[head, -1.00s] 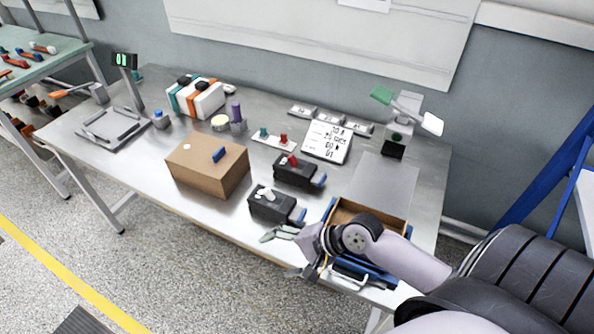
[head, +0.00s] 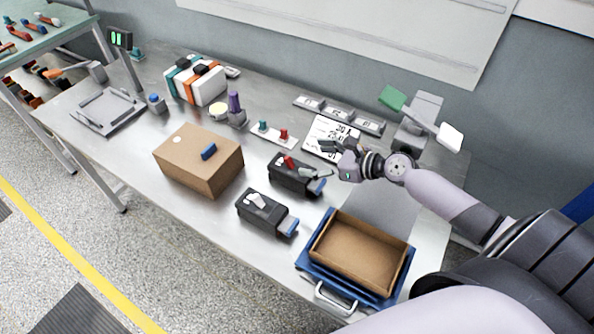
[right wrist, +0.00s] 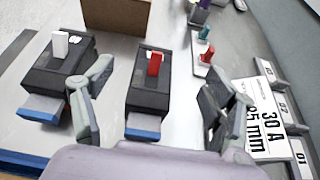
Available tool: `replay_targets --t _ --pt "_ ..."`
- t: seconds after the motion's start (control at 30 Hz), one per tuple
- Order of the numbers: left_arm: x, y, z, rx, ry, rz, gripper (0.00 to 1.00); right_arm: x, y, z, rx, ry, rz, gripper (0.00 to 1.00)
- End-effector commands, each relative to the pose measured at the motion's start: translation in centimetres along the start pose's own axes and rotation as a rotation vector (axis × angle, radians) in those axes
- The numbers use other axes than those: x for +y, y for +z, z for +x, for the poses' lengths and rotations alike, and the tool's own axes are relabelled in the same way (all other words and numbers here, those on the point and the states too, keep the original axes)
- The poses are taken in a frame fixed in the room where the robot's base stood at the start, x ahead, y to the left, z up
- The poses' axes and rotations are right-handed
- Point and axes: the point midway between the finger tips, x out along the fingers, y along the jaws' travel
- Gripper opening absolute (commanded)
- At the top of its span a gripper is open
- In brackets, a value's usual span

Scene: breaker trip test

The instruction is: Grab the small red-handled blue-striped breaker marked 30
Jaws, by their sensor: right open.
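The red-handled breaker (head: 285,176) is a dark block with a blue strip at its right end, on the metal table. In the right wrist view it (right wrist: 150,92) shows between my spread fingers, its red handle standing up. No number is readable on it. A similar breaker with a white handle (head: 258,212) lies nearer the table's front edge; it also shows left in the wrist view (right wrist: 50,80). My right gripper (head: 322,159) is open and empty, just right of the red-handled breaker, its fingers pointing left toward it. My left gripper is not in view.
A white card (head: 320,128) reading "30 A" and "25 mm" stands behind the gripper. A cardboard box (head: 185,170) is to the left. A blue-edged tray (head: 307,262) with an empty brown bin (head: 365,238) is at front right. A small switch plate (head: 262,137) lies behind the breaker.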

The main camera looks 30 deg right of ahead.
Motion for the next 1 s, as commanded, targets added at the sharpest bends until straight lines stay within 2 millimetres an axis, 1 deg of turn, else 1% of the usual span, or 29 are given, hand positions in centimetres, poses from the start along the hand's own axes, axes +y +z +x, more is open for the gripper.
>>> replay_targets --t 0.03,0.13,0.23,0.3,0.43,0.53,0.6,0.7,0.8,0.9,1.0 --pt "-0.8 0.8 0.7 -0.011 -0.009 0.003 0.40 0.0 -1.6 0.7 0.001 0.000 0.007 0.78" --pt "-1.8 2.2 1.2 -0.031 -0.021 0.003 0.40 0.0 -3.6 1.5 0.000 -0.001 0.006 0.78" --pt "-2.4 3.1 1.7 -0.043 -0.028 0.003 0.40 0.0 -5.4 2.3 0.000 -0.001 0.004 0.78" --pt "-2.3 3.1 1.2 -0.044 -0.028 0.003 0.40 -0.1 -4.8 3.1 -0.003 -0.001 -0.002 0.78" --pt "-1.6 2.5 1.2 -0.036 -0.019 0.000 0.40 0.0 -4.9 4.3 -0.002 0.000 -0.002 0.78" --pt "-0.7 1.6 1.2 -0.022 -0.008 -0.002 0.40 0.1 -5.0 4.8 -0.001 0.001 -0.002 0.78" --pt "-0.3 1.0 1.2 -0.012 -0.004 -0.001 0.40 0.0 -4.9 5.4 -0.001 0.000 -0.002 0.78" --pt "-0.3 0.6 1.1 -0.005 -0.003 0.001 0.40 0.0 -4.8 7.0 -0.002 0.001 -0.001 0.78" --pt "-0.4 0.7 1.1 -0.007 -0.004 0.001 0.40 0.0 -4.9 8.4 -0.002 0.000 -0.001 0.78" --pt "-0.6 0.8 1.1 -0.010 -0.007 0.002 0.40 0.0 -4.9 9.3 0.000 0.000 -0.003 0.78" --pt "-0.8 1.0 1.1 -0.012 -0.010 0.003 0.40 0.1 -5.0 9.6 0.001 0.001 -0.003 0.78"
